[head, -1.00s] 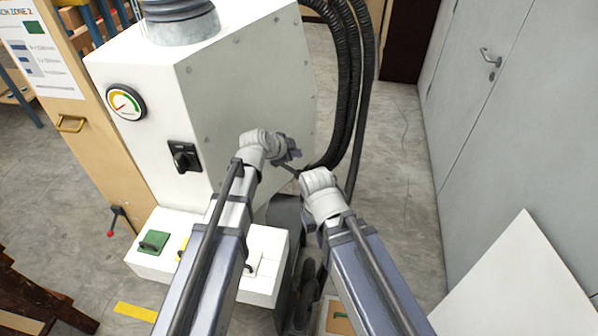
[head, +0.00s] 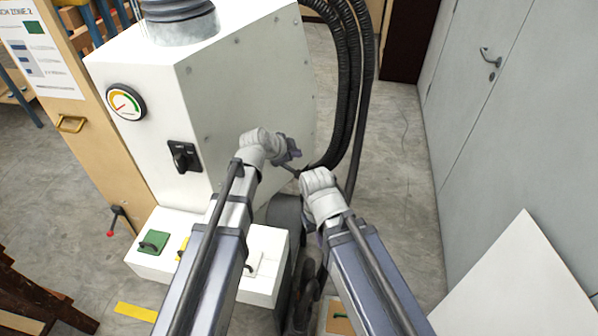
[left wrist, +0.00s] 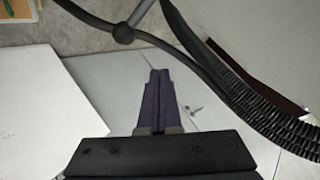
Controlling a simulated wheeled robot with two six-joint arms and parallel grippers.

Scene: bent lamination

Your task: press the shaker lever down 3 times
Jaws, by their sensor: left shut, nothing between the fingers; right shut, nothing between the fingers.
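A small black lever with a red knob (head: 111,233) sticks out low at the left side of the white machine (head: 250,85), its knob hanging low. I take it to be the shaker lever. My left gripper (head: 292,154) is shut and empty in front of the machine's right-hand panel, well to the right of this lever. In the left wrist view its purple fingers (left wrist: 159,98) are together with nothing between them. My right gripper (head: 309,222) is shut, lower and to the right, mostly hidden by its wrist. Neither gripper is near the red knob.
The machine carries a gauge (head: 125,101) and a black rotary switch (head: 183,156). Thick black hoses (head: 345,90) hang right of my left gripper. A white board (head: 525,285) stands at lower right, before grey doors (head: 500,130). Grey floor (head: 400,180) is open between hoses and doors.

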